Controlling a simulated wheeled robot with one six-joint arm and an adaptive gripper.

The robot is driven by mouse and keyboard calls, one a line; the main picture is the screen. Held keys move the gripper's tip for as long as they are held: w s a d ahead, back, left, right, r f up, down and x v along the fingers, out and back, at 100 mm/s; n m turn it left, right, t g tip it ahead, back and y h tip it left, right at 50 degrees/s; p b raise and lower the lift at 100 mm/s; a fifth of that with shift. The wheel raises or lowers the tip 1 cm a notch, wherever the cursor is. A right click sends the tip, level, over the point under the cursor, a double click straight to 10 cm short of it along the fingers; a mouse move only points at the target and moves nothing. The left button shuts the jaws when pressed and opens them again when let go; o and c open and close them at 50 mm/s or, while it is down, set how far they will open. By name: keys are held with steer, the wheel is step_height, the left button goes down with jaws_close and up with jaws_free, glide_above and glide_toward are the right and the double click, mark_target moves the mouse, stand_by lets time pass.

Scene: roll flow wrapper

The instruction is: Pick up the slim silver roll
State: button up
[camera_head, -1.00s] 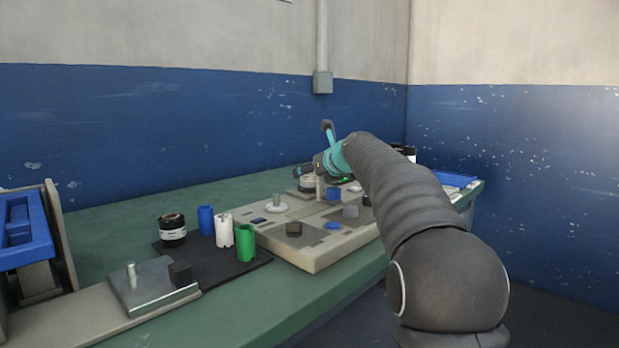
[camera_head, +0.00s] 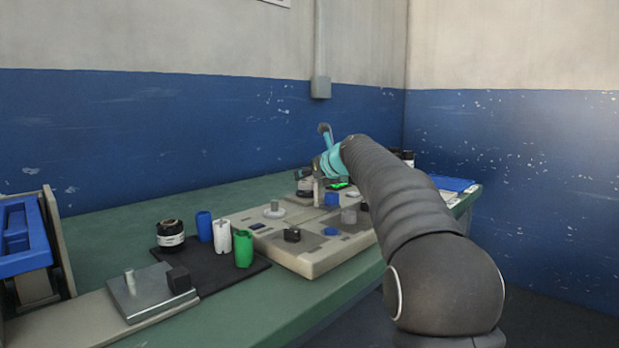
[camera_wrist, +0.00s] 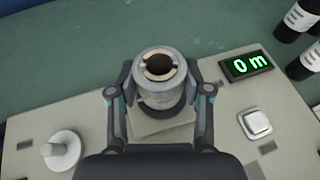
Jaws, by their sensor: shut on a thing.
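A silver roll (camera_wrist: 160,92) with a pale ring and dark hole on top stands upright in the wrist view. My gripper (camera_wrist: 158,96) is shut on it, with one finger against each side. Below the roll is a raised grey block (camera_wrist: 160,128) on the light machine plate (camera_wrist: 225,125). I cannot tell whether the roll touches the block. In the head view my gripper (camera_head: 318,176) is over the far part of the plate, and the roll is too small there to make out clearly.
A green-lit display (camera_wrist: 247,66) and a square button (camera_wrist: 255,123) sit right of the roll. A white spindle (camera_wrist: 61,149) stands left. Dark labelled containers (camera_wrist: 300,18) are at upper right. Blue (camera_head: 204,226), white (camera_head: 222,236) and green (camera_head: 244,248) rolls stand on a black mat.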

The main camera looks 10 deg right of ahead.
step_height(320, 180, up, 4)
steer(key=shift+d+r+p, duration=0.1)
steer(key=shift+p, duration=0.85)
steer(key=w+d+r+p, duration=0.3)
steer(key=d+r, duration=0.3)
steer(key=d, duration=0.4)
steer(key=shift+w+d+p, duration=0.2)
steer(key=shift+w+p, duration=0.15)
steer(key=shift+w, duration=0.25)
